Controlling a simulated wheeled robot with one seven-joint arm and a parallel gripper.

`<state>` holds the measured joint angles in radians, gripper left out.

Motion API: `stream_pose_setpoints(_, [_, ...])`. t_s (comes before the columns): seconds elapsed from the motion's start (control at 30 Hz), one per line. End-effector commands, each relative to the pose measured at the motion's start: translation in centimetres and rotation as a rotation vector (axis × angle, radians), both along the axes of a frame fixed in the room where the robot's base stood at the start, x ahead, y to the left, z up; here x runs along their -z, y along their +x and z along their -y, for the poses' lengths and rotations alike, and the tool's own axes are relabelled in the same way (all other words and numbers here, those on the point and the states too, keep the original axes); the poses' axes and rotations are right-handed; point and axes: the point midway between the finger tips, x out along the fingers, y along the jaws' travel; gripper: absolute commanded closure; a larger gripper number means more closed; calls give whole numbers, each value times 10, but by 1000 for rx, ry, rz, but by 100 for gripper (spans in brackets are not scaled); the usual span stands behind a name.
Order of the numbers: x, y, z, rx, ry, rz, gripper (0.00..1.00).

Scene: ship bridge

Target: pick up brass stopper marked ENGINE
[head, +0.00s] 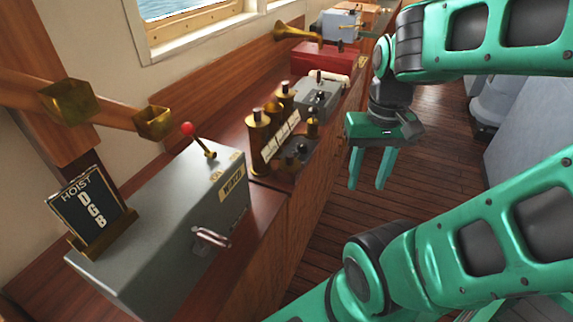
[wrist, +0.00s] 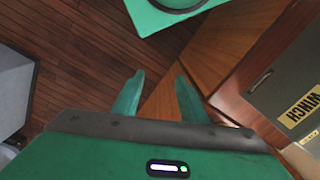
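Several brass pipes with dark-knobbed stoppers stand on the wooden counter beyond the grey box in the head view. The nearest brass stopper (head: 257,115) is at the left of the group, one more (head: 285,89) is behind it, and another (head: 313,122) is to the right. Their markings are too small to read, so I cannot tell which is ENGINE. My gripper (head: 367,186) is open and empty, pointing down over the floor to the right of the counter. In the wrist view its two fingers (wrist: 157,82) are apart with nothing between them; no stopper shows there.
The grey WINCH box (head: 165,225) with a red-knobbed lever (head: 188,130) stands on the near counter (head: 262,205). Beyond the pipes are a grey device (head: 318,95), a red box (head: 318,58) and a brass horn (head: 290,32). The plank floor (head: 425,150) is open.

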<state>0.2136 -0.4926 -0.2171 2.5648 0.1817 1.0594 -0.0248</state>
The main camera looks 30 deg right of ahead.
Motion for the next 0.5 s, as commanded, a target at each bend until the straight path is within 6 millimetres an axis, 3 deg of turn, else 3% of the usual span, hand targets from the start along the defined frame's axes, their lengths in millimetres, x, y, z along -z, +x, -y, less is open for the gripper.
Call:
stream_pose_setpoints(0.07, [-4, 4, 0, -41, 12, 18, 61])
stream_pose_setpoints(0.17, [-6, 26, -2, -173, 48, 34, 61])
stream_pose_setpoints(0.5, [-13, 139, 0, -932, 184, 205, 61])
